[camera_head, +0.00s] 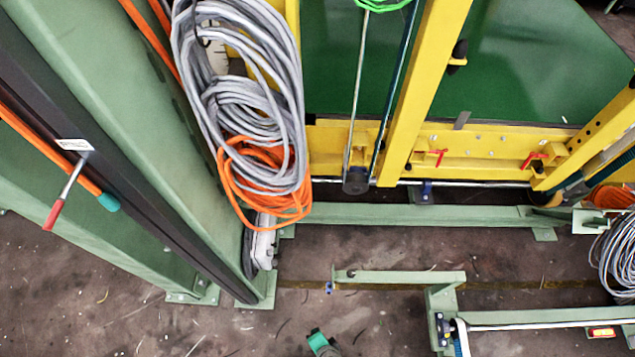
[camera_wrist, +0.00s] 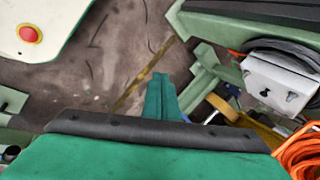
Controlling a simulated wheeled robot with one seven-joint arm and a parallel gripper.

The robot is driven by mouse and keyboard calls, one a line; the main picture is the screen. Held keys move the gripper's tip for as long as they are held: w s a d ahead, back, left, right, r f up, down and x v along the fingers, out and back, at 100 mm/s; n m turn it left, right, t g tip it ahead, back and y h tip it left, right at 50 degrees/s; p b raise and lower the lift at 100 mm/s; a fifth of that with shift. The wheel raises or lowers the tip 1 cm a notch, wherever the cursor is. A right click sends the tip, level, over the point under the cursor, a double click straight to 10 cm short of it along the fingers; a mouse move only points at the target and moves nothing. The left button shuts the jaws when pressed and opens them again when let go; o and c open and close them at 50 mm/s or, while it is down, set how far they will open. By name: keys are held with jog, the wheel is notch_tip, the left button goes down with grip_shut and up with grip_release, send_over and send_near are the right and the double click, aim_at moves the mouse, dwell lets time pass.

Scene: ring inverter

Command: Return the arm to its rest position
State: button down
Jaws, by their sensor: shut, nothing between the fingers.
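My gripper (camera_wrist: 160,80) shows in the wrist view as green fingers closed together, with nothing between them. They point out over the brown, stained floor and touch nothing that I can see. In the head view only a small green end of my gripper (camera_head: 318,342) shows at the bottom edge, over bare floor. The rest of my arm is out of that picture.
A green column (camera_head: 130,110) stands at left, hung with grey cable coils (camera_head: 240,90) and an orange cable (camera_head: 262,185). A yellow frame (camera_head: 480,150) is behind. A low green bracket (camera_head: 400,278) stands at right. Bare floor (camera_head: 230,335) lies between.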

notch_tip(320, 180, up, 40)
jog(key=n+t+h, duration=0.2)
jog(key=n+t, duration=0.8)
jog(key=n, duration=0.1)
jog(key=shift+s+d+f, duration=0.15)
jog(key=shift+s+d, duration=0.05)
jog(key=shift+s+a, duration=0.1)
